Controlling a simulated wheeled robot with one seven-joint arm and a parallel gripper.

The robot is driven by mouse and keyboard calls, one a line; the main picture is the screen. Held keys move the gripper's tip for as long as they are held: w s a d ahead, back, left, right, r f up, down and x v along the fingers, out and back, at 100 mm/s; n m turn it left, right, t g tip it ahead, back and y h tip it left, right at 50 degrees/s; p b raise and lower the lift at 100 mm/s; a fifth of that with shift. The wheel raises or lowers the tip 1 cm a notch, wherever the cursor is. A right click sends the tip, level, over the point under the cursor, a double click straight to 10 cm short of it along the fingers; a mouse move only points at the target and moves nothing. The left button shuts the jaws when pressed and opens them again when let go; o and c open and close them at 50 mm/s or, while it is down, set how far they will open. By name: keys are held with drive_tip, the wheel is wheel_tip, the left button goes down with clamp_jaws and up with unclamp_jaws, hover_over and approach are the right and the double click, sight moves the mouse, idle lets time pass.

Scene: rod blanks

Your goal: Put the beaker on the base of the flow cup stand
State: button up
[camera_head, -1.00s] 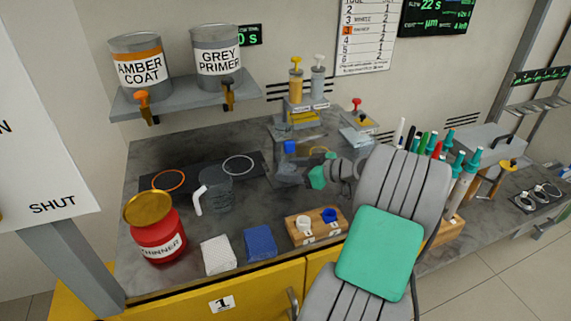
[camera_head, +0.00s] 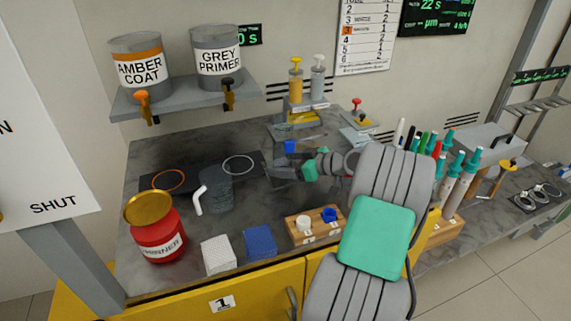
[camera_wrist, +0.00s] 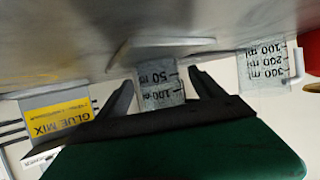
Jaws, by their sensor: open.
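The beaker (camera_wrist: 160,85) is clear with black marks and shows upside down in the wrist view. It stands on a pale flat plate (camera_wrist: 150,48), which looks like the base of the flow cup stand. My gripper (camera_wrist: 162,76) is open, with one finger on each side of the beaker and a gap beside it. In the head view my gripper (camera_head: 284,173) is low over the bench, right of the grey jug. The beaker and the stand are hard to make out there; a small blue part (camera_head: 290,147) shows just behind the gripper.
The grey jug (camera_head: 217,190) with a white handle stands left of my gripper; it shows at the wrist view's right (camera_wrist: 265,68). A GLUE MIX box (camera_wrist: 58,115) is at the wrist view's left. A wooden block (camera_head: 315,225) with two cups lies in front.

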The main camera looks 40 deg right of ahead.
drive_tip(key=v, duration=1.2)
drive_tip(key=shift+r, duration=0.1)
